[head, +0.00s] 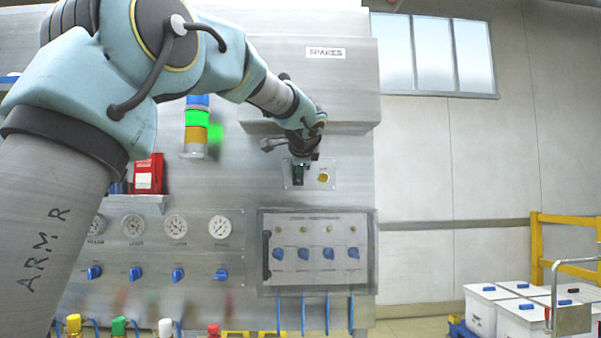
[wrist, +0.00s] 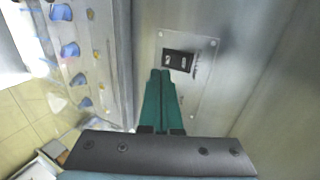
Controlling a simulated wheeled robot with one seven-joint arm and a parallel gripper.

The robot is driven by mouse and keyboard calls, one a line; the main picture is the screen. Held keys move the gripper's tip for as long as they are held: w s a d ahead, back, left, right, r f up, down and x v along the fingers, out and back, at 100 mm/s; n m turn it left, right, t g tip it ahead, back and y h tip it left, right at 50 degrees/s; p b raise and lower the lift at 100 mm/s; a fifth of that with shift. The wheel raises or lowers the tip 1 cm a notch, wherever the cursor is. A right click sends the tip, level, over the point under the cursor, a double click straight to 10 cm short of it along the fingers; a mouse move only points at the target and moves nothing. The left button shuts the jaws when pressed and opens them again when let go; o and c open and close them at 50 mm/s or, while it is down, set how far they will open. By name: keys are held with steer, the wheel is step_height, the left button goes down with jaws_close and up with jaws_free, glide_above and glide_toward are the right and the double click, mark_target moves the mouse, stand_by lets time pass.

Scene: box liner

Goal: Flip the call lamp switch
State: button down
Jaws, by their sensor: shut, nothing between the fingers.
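A small metal plate (head: 312,184) is on the grey machine panel under the SPARES box. A round yellow lamp (head: 323,177) sits on its right side; I cannot tell whether it is lit. In the wrist view, a black switch (wrist: 179,61) is on the plate (wrist: 207,85). In the head view my gripper (head: 299,177) covers the plate's left part and hides the switch. My gripper (wrist: 161,73) has its green fingers shut and empty. In the wrist view their tips are just below and left of the switch; I cannot tell whether they touch.
A grey SPARES box (head: 318,85) juts out above my gripper. Below is a framed panel (head: 318,285) with blue knobs. A stack light (head: 196,118) with green glowing and a red box (head: 148,175) are to the left. White bins (head: 495,310) stand at lower right.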

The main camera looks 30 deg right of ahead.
steer(key=b+v, duration=0.2)
steer(key=v, duration=0.7)
steer(key=shift+b, duration=0.3)
